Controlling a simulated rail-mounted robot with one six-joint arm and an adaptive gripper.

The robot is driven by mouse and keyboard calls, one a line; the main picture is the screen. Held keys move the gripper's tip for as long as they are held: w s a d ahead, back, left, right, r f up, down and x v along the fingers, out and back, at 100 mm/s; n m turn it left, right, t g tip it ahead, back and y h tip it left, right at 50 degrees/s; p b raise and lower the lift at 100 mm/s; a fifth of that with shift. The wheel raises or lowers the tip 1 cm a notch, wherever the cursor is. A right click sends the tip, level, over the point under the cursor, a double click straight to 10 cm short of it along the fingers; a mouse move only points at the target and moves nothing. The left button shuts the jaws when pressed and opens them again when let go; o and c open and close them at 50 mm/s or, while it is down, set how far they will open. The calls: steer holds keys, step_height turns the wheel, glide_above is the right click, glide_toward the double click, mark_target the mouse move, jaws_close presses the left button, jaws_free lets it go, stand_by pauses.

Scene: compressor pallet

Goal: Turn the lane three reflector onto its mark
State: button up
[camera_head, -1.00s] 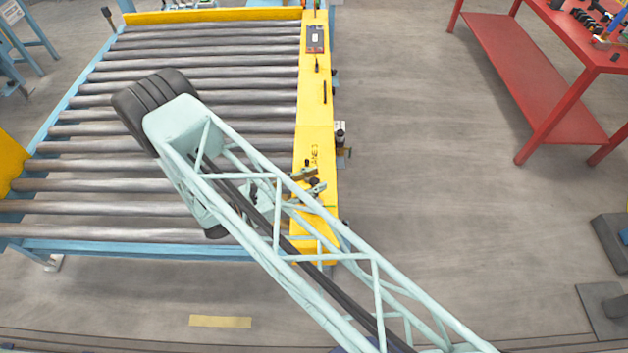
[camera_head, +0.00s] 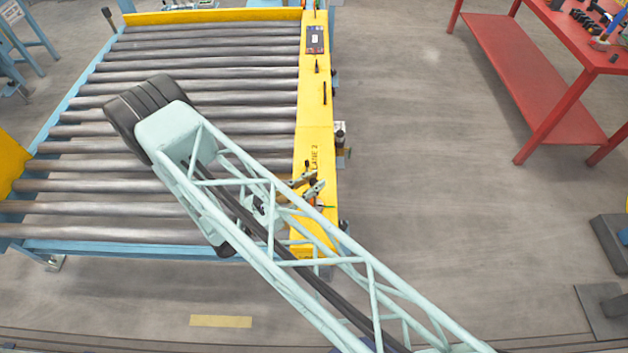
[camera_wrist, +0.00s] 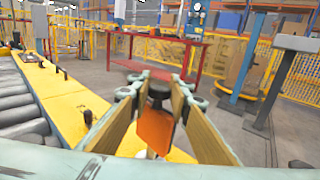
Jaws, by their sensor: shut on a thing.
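My gripper (camera_head: 309,187) is over the near part of the yellow side rail (camera_head: 313,110) in the head view. In the wrist view my gripper (camera_wrist: 160,88) has its two tan-padded fingers on either side of a dark round-topped mount with an orange reflector plate (camera_wrist: 154,131). It is shut on this reflector, which stands upright above the yellow rail (camera_wrist: 75,108). The contact at the pads is partly hidden. A "LANE 2" label (camera_head: 314,158) shows on the rail just beyond my gripper. No alignment mark can be made out.
The roller conveyor (camera_head: 210,68) lies left of the rail. Small dark fittings (camera_head: 325,93) stand farther along the rail. A red table (camera_head: 530,80) is at the right, with clear floor between. Yellow fencing (camera_wrist: 255,65) and posts stand behind in the wrist view.

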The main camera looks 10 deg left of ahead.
steer(key=shift+n+t+y, duration=0.5)
steer(key=shift+n+y, duration=0.1)
steer(key=shift+y, duration=0.1)
steer(key=o, duration=0.8)
steer(key=shift+s+a, duration=0.1)
steer(key=shift+s, duration=0.05)
steer(key=shift+v, duration=5.85)
